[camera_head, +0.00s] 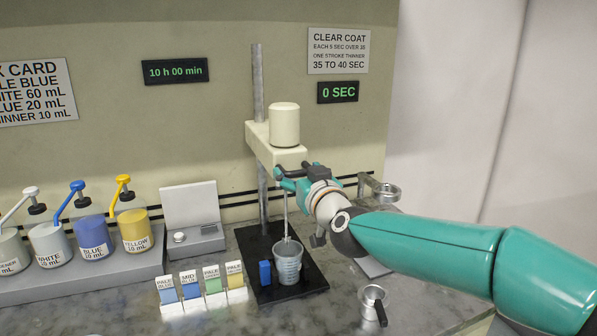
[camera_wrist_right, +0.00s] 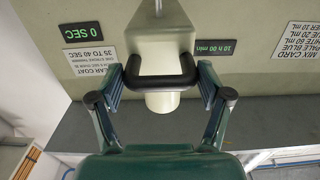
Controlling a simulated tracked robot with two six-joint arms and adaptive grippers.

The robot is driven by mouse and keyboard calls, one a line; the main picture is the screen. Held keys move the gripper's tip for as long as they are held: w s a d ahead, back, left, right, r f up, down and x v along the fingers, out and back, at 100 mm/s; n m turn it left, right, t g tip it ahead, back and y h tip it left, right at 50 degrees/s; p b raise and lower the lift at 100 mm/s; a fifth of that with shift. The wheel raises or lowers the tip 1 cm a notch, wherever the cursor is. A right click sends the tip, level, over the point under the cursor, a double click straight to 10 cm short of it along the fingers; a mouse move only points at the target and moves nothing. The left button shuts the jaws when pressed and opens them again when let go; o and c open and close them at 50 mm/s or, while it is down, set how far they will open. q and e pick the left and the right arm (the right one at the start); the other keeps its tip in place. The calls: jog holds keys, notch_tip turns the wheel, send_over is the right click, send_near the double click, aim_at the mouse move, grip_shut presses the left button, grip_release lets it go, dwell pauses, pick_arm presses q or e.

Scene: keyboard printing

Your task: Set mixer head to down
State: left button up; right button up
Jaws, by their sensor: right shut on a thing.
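The mixer head (camera_head: 284,133) is a cream block with a round motor housing, on a grey upright post (camera_head: 257,85). Its thin stirring rod (camera_head: 286,212) hangs down to the mouth of a clear measuring cup (camera_head: 288,264) on the black mixer base (camera_head: 262,248). I cannot tell how deep the rod goes into the cup. My teal right gripper (camera_head: 297,178) is at the front underside of the head. In the right wrist view, its fingers (camera_wrist_right: 160,80) are on both sides of the head's black handle (camera_wrist_right: 160,82), shut on it. My left gripper is not in view.
Several paint dispensers with pumps (camera_head: 90,238) stand at the left. A small metal cup with a black handle (camera_head: 373,300) is at the right.

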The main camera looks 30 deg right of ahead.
notch_tip(320, 180, down, 11)
jog(key=b, duration=0.8)
jog(key=shift+f, duration=0.25)
jog(key=o, duration=1.3)
jog(key=shift+c, duration=0.2)
jog(key=shift+o, duration=0.7)
jog(key=shift+d, duration=0.1)
jog(key=shift+s, duration=0.1)
jog(key=v, duration=1.2)
